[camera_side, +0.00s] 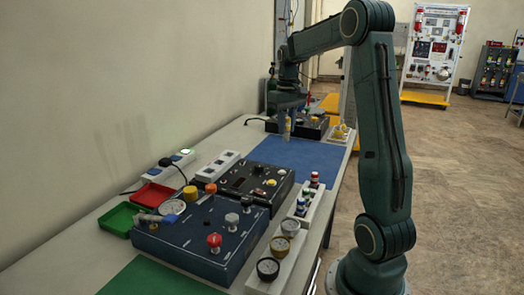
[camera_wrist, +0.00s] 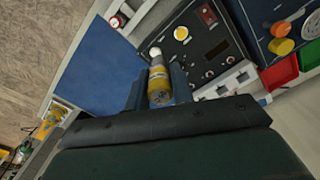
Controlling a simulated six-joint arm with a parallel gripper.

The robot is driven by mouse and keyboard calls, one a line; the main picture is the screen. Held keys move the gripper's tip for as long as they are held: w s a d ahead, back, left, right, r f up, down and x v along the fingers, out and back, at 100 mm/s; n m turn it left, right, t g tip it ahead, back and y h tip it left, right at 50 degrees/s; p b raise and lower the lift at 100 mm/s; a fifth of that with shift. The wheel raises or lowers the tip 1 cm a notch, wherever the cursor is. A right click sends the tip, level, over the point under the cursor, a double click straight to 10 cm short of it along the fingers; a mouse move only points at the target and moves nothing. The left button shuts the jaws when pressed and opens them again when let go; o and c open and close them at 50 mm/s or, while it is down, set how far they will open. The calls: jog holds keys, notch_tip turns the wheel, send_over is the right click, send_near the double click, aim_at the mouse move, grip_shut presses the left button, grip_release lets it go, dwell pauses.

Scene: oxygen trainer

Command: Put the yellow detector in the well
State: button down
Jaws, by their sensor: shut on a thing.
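The yellow detector (camera_wrist: 159,84) is a short yellow cylinder with a grey band and a pale rounded tip. My gripper (camera_wrist: 158,92) is shut on it, with one dark blue finger on each side. In the side view my gripper (camera_side: 287,112) is above the far part of the bench, with the yellow detector (camera_side: 287,129) pointing down below it. The detector appears to hang over or near the blue mat, clear of the boxes. I cannot make out for certain which opening is the well.
The blue mat (camera_side: 305,155) is bare. A black panel box (camera_side: 252,185) and a dark blue box (camera_side: 205,232) with knobs stand nearer. Red (camera_side: 153,196) and green (camera_side: 119,218) trays lie left. A far box (camera_side: 312,128) stands behind the gripper.

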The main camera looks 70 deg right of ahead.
jog(key=w+a+f, duration=0.2)
jog(key=w+a, duration=0.3)
jog(key=w, duration=0.6)
jog(key=w+a+f, duration=0.3)
jog(key=w+a, duration=0.2)
jog(key=w, duration=0.7)
jog(key=shift+f, duration=0.15)
jog(key=shift+f, duration=2.35)
jog(key=shift+f, duration=1.75)
jog(key=c, duration=1.1)
grip_release()
jog(key=shift+r, duration=0.15)
notch_tip(320, 180, up, 14)
jog(key=shift+f, duration=0.2)
